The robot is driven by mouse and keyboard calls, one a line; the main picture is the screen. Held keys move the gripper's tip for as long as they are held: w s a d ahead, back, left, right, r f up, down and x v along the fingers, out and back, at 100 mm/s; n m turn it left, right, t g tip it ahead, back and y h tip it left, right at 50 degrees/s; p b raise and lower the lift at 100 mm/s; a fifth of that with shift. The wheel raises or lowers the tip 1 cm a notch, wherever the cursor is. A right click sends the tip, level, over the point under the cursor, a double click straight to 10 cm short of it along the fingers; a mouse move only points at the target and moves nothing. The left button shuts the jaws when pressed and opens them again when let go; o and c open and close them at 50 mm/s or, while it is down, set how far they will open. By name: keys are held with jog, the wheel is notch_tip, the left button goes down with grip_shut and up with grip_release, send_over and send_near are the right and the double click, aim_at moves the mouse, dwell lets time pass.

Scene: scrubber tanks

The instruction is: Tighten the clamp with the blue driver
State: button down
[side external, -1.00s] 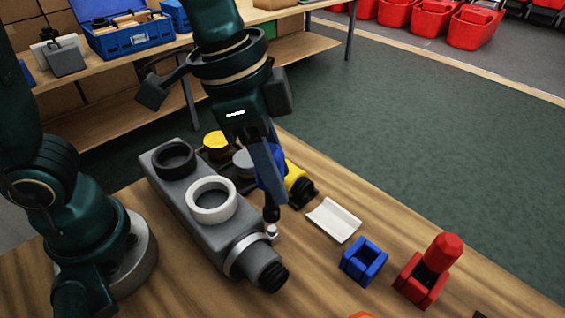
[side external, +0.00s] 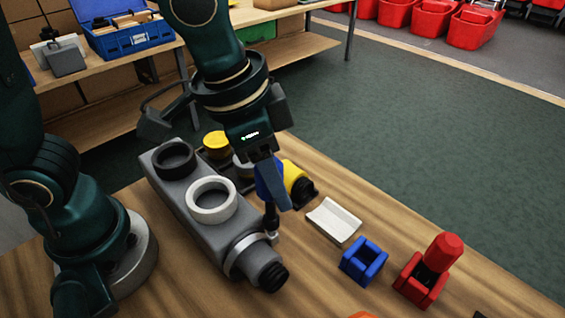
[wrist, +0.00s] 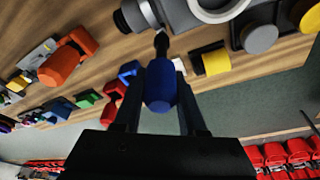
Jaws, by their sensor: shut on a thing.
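My gripper (side external: 277,195) is shut on the blue driver (wrist: 160,87), fingers on both sides of its handle. In the side view, the blue handle (side external: 264,182) is partly hidden behind a finger. The driver points down, with its dark shaft over the screw of the clamp (side external: 238,259). The tip appears to meet the screw head, but exact seating cannot be told. The clamp is a light metal band around the grey tank's (side external: 222,238) front neck. It also shows in the wrist view (wrist: 149,12), beyond the driver shaft.
An empty blue holder (side external: 372,270) and a red holder (side external: 411,288) with a red driver (side external: 443,252) stand at right. A white curved tray (side external: 334,222) and a yellow-and-black part (side external: 296,180) lie near my gripper. Bare wood lies in front of the tank.

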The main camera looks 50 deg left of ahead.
jog(key=n+y, duration=0.1)
jog(key=n, duration=0.4)
jog(key=shift+a, duration=0.1)
jog(key=n+y, duration=0.1)
jog(key=n, duration=0.3)
jog(key=shift+a, duration=0.15)
jog(key=n+y, duration=0.1)
jog(key=n, duration=0.2)
jog(key=shift+a+n, duration=0.1)
jog(key=shift+n, duration=0.3)
jog(key=n, duration=0.2)
jog(key=n+g+y, duration=0.1)
jog(key=n, duration=0.2)
jog(key=shift+s+a, duration=0.1)
jog(key=shift+a, duration=0.1)
jog(key=c, duration=1)
grip_release()
grip_shut()
jog(key=shift+f, duration=0.95)
